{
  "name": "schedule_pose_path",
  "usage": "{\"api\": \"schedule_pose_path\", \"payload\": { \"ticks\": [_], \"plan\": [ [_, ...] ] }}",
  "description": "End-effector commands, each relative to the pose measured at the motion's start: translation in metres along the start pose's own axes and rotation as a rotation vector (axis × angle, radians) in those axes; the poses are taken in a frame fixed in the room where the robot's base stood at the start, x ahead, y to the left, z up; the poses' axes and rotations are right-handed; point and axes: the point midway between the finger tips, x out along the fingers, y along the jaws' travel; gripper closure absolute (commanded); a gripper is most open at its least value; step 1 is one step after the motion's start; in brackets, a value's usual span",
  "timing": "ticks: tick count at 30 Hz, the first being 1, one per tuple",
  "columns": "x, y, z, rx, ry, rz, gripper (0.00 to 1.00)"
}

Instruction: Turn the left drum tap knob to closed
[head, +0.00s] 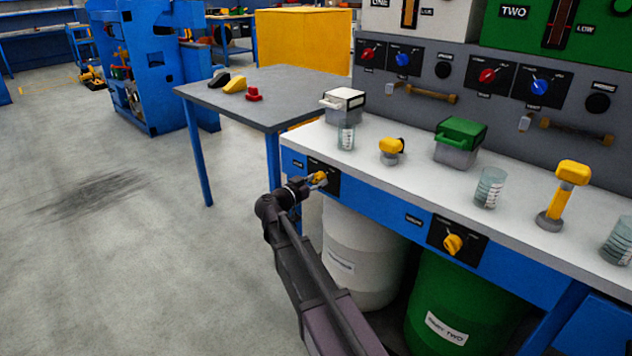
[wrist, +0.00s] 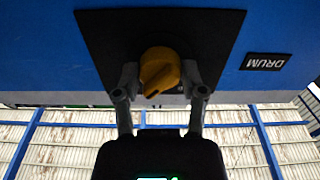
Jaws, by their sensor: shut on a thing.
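The left drum tap knob (head: 319,178) is yellow and sits on a black plate (head: 329,187) on the blue front rail of the bench, above the white drum (head: 355,255). My gripper (head: 310,182) reaches it from the front left and is shut on it. In the wrist view the knob (wrist: 159,72) is between the two fingers of my gripper (wrist: 160,83), one on each side. A dark line on the knob points down and slightly left in that view. The plate's markings cannot be read.
A second yellow knob (head: 453,244) is on the rail to the right, above the green drum (head: 462,310). The white bench top (head: 400,185) holds beakers, lidded boxes and yellow-handled tools. A grey table (head: 285,92) stands behind. The floor at left is clear.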

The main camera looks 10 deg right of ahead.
Motion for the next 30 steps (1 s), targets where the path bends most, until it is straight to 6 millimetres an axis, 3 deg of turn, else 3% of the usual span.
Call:
{"api": "schedule_pose_path", "payload": {
  "ticks": [11, 30],
  "plan": [
    [0.0015, 0.0007, -0.0005, -0.235, 0.001, 0.002, 0.94],
    [0.0018, 0.0014, -0.0013, -0.837, 0.001, 0.003, 0.94]
  ]
}}
